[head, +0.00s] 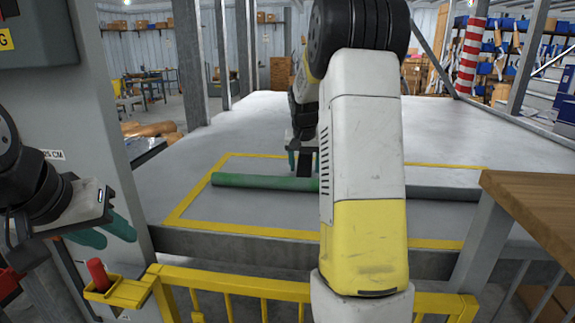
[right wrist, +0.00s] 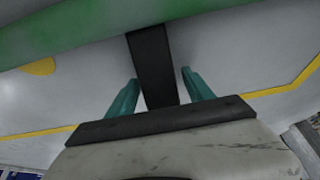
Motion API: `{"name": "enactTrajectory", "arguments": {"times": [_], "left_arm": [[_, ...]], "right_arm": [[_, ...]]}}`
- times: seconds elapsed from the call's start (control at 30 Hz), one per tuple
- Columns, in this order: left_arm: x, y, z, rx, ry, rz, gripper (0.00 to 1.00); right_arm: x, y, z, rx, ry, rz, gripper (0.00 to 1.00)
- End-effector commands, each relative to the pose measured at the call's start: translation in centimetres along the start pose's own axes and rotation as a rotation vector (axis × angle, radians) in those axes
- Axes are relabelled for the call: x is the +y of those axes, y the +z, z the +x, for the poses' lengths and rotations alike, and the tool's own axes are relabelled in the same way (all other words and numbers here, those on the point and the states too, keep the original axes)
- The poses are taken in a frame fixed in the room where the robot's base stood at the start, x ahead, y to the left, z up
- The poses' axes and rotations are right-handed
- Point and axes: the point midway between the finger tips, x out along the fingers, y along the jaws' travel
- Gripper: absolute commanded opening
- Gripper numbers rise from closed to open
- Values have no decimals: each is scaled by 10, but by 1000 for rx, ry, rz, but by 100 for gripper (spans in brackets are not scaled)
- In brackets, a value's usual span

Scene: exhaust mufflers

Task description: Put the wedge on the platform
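The grey platform (head: 240,205) has a yellow rectangle marked on its top. A black wedge (right wrist: 152,62) lies between the teal fingers of my right gripper (right wrist: 160,75), its far end at a green pipe. A gap shows between the wedge and the right-hand finger; the left-hand finger is close to it or touching. In the head view the wedge (head: 308,158) and right gripper (head: 299,162) are low over the platform behind the pipe, partly hidden by my arm. My left gripper (head: 107,233) is open and empty, left of the platform's front edge.
The long pipe (head: 262,183), green on the left and grey on the right, lies across the marked area. A yellow railing (head: 265,290) runs in front. A wooden surface (head: 530,200) is at the right, a grey column (head: 95,110) at the left. The platform's back is clear.

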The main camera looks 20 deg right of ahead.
Motion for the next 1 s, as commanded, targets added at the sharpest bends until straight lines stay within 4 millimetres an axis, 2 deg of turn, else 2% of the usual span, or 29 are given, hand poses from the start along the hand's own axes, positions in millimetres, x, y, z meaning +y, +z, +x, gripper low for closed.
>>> {"name": "enactTrajectory", "arguments": {"times": [0.37,0.47,0.8,1.0], "left_arm": [[0,0,0,0,0,0,36],[0,0,0,0,0,0,36],[0,0,0,0,0,0,36],[0,0,0,0,0,0,36]], "right_arm": [[0,-2,-5,2,-1,0,62],[-1,-2,-17,4,-2,-1,62],[-1,-2,-88,5,-3,-1,62],[0,-2,-116,2,-2,0,62]]}}
